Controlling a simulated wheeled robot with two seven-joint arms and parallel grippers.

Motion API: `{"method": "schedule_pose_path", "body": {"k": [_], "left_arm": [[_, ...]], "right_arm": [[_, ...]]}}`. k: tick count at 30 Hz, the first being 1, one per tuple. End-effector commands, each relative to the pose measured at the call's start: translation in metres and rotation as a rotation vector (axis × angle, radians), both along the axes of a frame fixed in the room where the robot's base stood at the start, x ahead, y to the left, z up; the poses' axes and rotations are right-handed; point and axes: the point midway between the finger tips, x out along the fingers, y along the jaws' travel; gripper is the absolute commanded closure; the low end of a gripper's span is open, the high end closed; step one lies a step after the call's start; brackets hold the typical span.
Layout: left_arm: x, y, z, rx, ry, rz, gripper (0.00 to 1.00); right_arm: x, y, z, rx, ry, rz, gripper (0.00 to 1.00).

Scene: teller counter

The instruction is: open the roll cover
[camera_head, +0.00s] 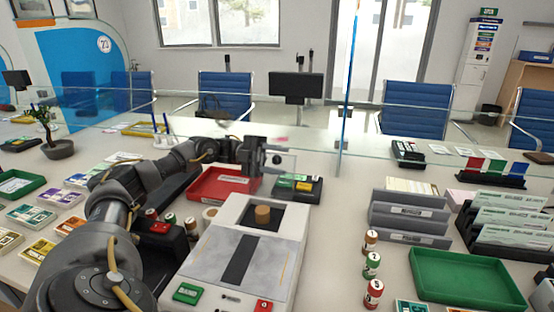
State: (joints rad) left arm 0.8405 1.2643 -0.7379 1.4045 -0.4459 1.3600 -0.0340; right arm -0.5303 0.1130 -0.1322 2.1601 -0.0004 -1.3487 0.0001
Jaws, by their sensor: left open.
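A white counter machine (283,246) stands at the front middle of the counter. Its top has a grey panel with a dark stripe (240,258), and a brown cylindrical piece (262,214) stands in a dark recess at its back. I cannot tell for certain which part is the roll cover. My left arm comes in from the left and reaches over the counter. My left gripper (278,159) is open and empty, held above and behind the machine, apart from it. My right gripper is not in view.
A red tray (210,186) and a dark card terminal (308,190) lie behind the machine. Numbered rolls (371,264) stand to its right, near grey holders (408,220) and a green tray (467,279). A glass screen (420,160) runs along the back.

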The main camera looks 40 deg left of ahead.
Motion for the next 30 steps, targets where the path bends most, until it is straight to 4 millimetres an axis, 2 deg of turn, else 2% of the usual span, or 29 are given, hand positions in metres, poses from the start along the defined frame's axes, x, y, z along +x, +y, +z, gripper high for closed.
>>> {"method": "schedule_pose_path", "body": {"k": [4,5,14,22,27,30], "left_arm": [[0.000,0.000,0.000,0.000,0.000,0.000,0.58],[0.000,0.000,0.000,0.000,0.000,0.000,0.61],[0.000,0.000,0.000,0.000,0.000,0.000,1.00],[-0.001,0.000,0.001,0.010,-0.019,-0.001,1.00],[-0.009,-0.004,0.008,0.069,-0.126,0.000,1.00],[-0.014,-0.007,0.016,0.109,-0.199,0.000,1.00]], "right_arm": [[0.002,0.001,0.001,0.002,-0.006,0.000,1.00],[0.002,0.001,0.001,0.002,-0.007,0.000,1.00],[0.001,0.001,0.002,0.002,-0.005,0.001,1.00],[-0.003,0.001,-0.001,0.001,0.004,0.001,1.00],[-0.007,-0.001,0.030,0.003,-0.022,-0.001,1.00],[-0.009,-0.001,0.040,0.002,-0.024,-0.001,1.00]]}}
